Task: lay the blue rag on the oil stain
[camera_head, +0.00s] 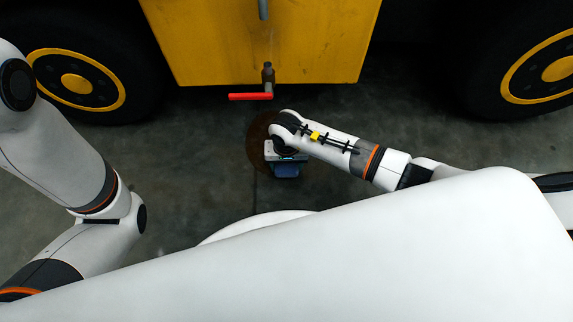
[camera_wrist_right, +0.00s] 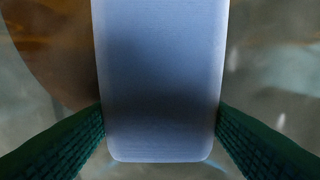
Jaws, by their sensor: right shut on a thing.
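The oil stain (camera_head: 257,146) is a dark brown round patch on the floor in the head view, partly covered by my right arm. Its edge also shows at the upper left of the right wrist view (camera_wrist_right: 62,62). The blue rag (camera_head: 286,170) shows just below my right gripper's body in the head view, at the stain's near edge. In the right wrist view the rag (camera_wrist_right: 160,75) is a flat blue piece between the two green fingers. My right gripper (camera_wrist_right: 160,130) is shut on it. My left arm is at the left, its gripper out of view.
A yellow machine (camera_head: 265,45) with large black wheels (camera_head: 75,80) stands behind the stain. A red-handled valve (camera_head: 250,96) juts out low from it, close above the stain. The grey floor (camera_head: 195,170) to the left is clear.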

